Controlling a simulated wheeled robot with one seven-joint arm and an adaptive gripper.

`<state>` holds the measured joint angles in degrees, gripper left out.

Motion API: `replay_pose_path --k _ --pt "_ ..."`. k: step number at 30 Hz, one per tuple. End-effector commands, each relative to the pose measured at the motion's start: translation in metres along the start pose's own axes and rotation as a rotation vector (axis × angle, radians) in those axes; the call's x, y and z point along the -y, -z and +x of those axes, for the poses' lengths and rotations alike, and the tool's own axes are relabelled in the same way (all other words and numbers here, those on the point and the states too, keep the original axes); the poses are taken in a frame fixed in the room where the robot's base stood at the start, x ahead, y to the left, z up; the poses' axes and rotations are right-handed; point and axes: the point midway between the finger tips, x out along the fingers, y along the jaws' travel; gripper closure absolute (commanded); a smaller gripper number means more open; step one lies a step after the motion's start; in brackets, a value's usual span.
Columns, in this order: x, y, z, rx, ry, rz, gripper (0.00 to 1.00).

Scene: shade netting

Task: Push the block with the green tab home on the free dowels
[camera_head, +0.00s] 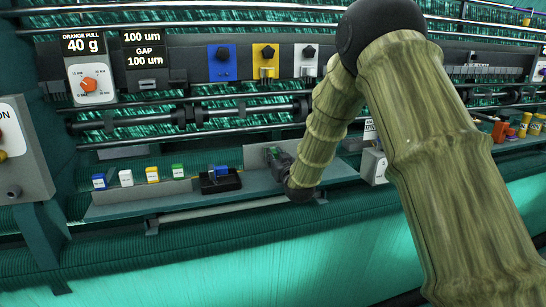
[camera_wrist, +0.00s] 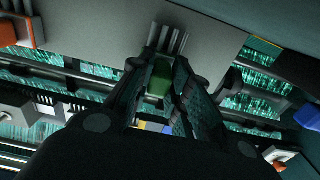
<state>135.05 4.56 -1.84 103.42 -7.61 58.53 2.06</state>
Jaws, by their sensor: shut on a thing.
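My gripper (camera_wrist: 158,68) is shut on the block with the green tab (camera_wrist: 160,77), whose green face shows between the two dark fingers in the wrist view. Metal dowels (camera_wrist: 166,39) stand out from a grey plate (camera_wrist: 108,35) just beyond the block. How far the block sits on the dowels cannot be told, as the fingers hide its sides. In the head view my gripper (camera_head: 277,155) is at the grey plate (camera_head: 252,157) above the shelf, and my arm hides part of that area.
A black holder (camera_head: 222,184) with a blue piece stands left of my gripper. Rails and control boxes lie behind.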

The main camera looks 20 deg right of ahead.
Motion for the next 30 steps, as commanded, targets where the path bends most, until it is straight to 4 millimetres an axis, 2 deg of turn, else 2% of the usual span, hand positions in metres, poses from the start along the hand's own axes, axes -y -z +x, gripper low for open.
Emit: replay_pose_path --k 30 --pt "0.000 0.000 -0.014 0.000 0.000 0.000 1.00"
